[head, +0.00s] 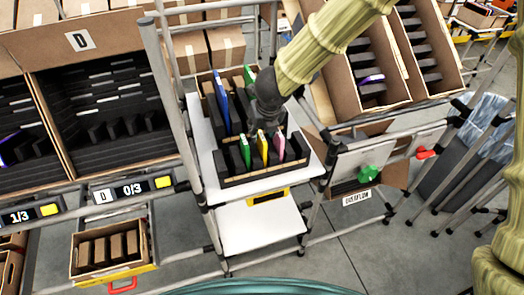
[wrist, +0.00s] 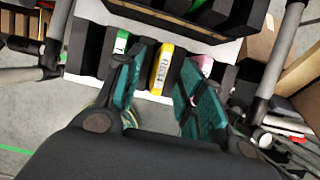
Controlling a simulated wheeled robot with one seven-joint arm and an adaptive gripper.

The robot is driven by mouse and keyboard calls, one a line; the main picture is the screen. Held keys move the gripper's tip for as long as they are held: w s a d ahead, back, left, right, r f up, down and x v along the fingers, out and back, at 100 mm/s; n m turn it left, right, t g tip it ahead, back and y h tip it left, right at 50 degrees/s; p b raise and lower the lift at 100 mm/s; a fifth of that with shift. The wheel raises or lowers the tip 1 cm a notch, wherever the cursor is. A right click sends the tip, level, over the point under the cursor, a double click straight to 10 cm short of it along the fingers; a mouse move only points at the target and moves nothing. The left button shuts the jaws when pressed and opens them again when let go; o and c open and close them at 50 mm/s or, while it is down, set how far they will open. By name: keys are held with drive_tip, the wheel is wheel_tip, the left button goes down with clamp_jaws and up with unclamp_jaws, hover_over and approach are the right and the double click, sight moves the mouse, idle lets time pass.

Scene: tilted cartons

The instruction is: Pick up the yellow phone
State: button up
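The yellow phone (head: 262,148) stands upright in a black slotted holder (head: 264,171) on the white shelf, between a green phone (head: 244,153) and a pink phone (head: 279,146). My gripper (head: 265,122) is above the holder, over the yellow phone's top end. In the wrist view, my gripper (wrist: 163,72) is open. Its two teal fingers are on either side of the yellow phone (wrist: 161,68), with a visible gap to each side. The green phone (wrist: 121,42) is beside the left finger and the pink phone (wrist: 202,66) is behind the right finger.
A blue phone (head: 221,100) and another green phone (head: 249,76) stand in a holder farther back on the white shelf (head: 204,160). Grey pipe posts (head: 172,95) flank the shelf. Tilted cartons (head: 352,70) are to the right and a black-slotted carton (head: 105,110) to the left.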

sight(262, 136)
drive_tip(key=shift+f, duration=0.25)
drive_tip(key=shift+d+p+x, duration=0.15)
drive_tip(key=shift+p+x, duration=0.05)
drive_tip(key=shift+x, duration=0.85)
drive_tip(key=shift+d+p+x, duration=0.1)
drive_tip(key=shift+p+x, duration=0.1)
drive_tip(key=shift+x, duration=0.9)
drive_tip(key=shift+s, duration=0.1)
clamp_jaws()
